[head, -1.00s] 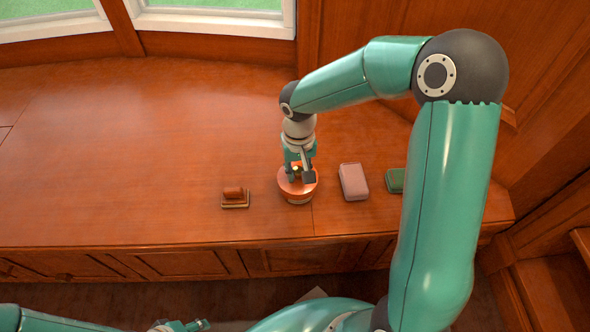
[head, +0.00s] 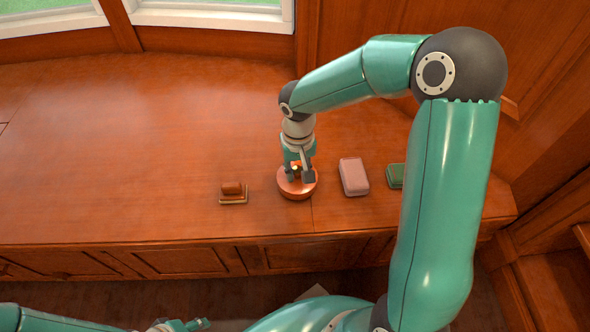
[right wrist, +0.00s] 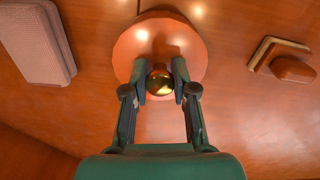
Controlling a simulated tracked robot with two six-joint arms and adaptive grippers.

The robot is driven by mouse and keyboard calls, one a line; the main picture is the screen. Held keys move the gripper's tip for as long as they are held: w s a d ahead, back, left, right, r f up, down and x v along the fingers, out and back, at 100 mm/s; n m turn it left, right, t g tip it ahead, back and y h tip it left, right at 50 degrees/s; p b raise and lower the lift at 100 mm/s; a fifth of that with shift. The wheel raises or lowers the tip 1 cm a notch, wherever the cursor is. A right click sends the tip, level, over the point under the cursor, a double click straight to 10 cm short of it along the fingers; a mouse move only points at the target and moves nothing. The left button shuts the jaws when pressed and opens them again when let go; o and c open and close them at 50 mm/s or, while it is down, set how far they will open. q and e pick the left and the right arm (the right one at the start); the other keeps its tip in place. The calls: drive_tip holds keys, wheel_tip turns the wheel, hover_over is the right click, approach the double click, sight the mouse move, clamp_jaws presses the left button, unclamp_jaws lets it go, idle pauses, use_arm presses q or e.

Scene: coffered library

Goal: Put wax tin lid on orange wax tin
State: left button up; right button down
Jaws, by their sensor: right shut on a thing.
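The wax tin lid (head: 290,187) is a round orange disc with a shiny gold knob (right wrist: 159,82). My right gripper (head: 301,176) points down from above and is shut on this knob; in the right wrist view its pads press the knob from both sides. The orange wax tin is directly under the lid and almost wholly hidden; only a low orange side (head: 298,197) shows below the lid's edge. I cannot tell whether the lid is fully seated. My left gripper (head: 186,325) is low at the bottom edge, far from the tin, its jaws unclear.
A brown brush-like block (head: 233,194) lies left of the tin. A pink-grey block (head: 354,177) lies close on the right, with a green block (head: 397,176) beyond it. The wooden counter (head: 130,150) is clear to the left and behind. Its front edge is near.

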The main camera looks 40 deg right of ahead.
drive_tip(key=shift+f, duration=0.15)
drive_tip(key=c, duration=0.8)
unclamp_jaws()
drive_tip(key=shift+c, duration=0.2)
